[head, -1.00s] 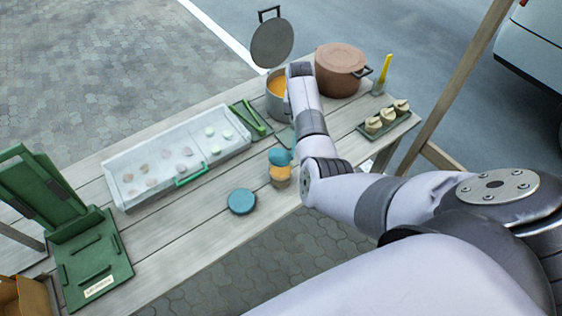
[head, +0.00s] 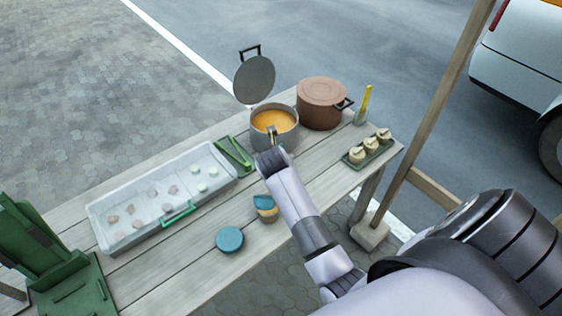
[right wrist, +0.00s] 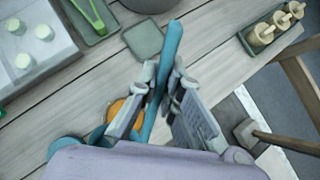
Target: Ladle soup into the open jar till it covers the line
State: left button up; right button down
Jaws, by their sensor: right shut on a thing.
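The open jar (head: 267,214), with orange soup in it, stands near the table's front edge; its orange opening also shows in the right wrist view (right wrist: 120,110). The line on it is too small to tell. My right gripper (head: 272,148) is shut on the handle of a teal ladle (right wrist: 170,48). The ladle's bowl (head: 263,200) appears tilted at the jar's mouth; my arm hides the link between handle and bowl. The grey pot (head: 273,137) of orange soup stands behind my gripper, its lid (head: 254,78) raised. My left gripper is out of view.
A teal round lid (head: 229,240) lies left of the jar. A clear tray (head: 125,245) with food pieces and green tongs (head: 234,152) lie further left.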

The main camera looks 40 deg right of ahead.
jog(key=shift+s+a+r+t+h+b, duration=0.15)
jog(key=shift+s+a+t+h+b, duration=0.5)
jog(key=shift+b, duration=1.1)
jog(key=shift+s+a+r+t+h+b, duration=0.15)
jog(key=shift+s+a+t+h+b, duration=0.45)
jog(key=shift+b, duration=1.15)
jog(key=s+a+t+h+b, duration=0.1)
jog(key=s+t+b, duration=0.1)
jog(key=b, duration=0.5)
jog(key=s+a+t+h+b, duration=0.2)
jog(key=b, duration=0.4)
jog(key=shift+f+b, duration=0.15)
jog(key=shift+b, duration=0.25)
jog(key=shift+s+a+r+t+h+b, duration=0.25)
jog(key=shift+t+b, duration=0.1)
jog(key=shift+b, duration=0.35)
jog(key=shift+d+r, duration=0.1)
notch_tip(320, 180, up, 5)
jog(key=p, duration=0.4)
jog(key=shift+p, duration=0.3)
jog(key=shift+f, duration=0.2)
